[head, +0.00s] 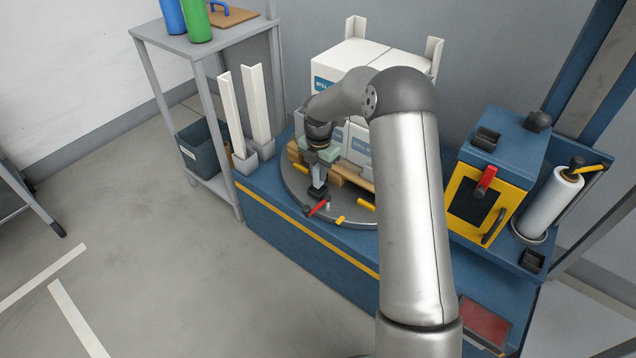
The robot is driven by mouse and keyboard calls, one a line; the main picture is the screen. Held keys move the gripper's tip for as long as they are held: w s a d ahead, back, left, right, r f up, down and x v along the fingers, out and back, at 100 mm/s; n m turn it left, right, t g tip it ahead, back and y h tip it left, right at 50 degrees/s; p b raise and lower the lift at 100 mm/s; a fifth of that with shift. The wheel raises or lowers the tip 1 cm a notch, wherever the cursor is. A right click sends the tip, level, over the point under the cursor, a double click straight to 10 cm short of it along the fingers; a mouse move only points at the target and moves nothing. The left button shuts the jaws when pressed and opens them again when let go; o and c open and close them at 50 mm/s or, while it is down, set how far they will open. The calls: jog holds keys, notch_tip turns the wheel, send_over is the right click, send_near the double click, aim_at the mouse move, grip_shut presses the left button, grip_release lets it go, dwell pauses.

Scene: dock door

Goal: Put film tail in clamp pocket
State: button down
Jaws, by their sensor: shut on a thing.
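My gripper (318,188) points down at the front left rim of the round turntable (346,214). Its jaws are shut on a small dark piece, which I take to be the film tail; its outline is hard to make out. A clamp with a red lever (318,208) sits on the rim just below and in front of my gripper. The clamp's pocket is hidden or too small to see. I cannot tell whether the held piece touches the clamp. A white film roll (553,202) stands upright at the right.
White boxes (345,58) stand stacked on a wooden pallet (345,174) on the turntable, close behind my gripper. White upright posts (257,105) stand at the left. A blue and yellow cabinet (480,200) stands right. The floor at left is open.

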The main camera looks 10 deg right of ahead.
jog(key=shift+w+f, duration=0.8)
jog(key=shift+f, duration=0.2)
jog(key=shift+w+d+f+b, duration=0.15)
jog(key=shift+f+b, duration=0.5)
jog(key=shift+f, duration=1)
jog(key=shift+f, duration=0.1)
jog(key=c, duration=1.3)
grip_release()
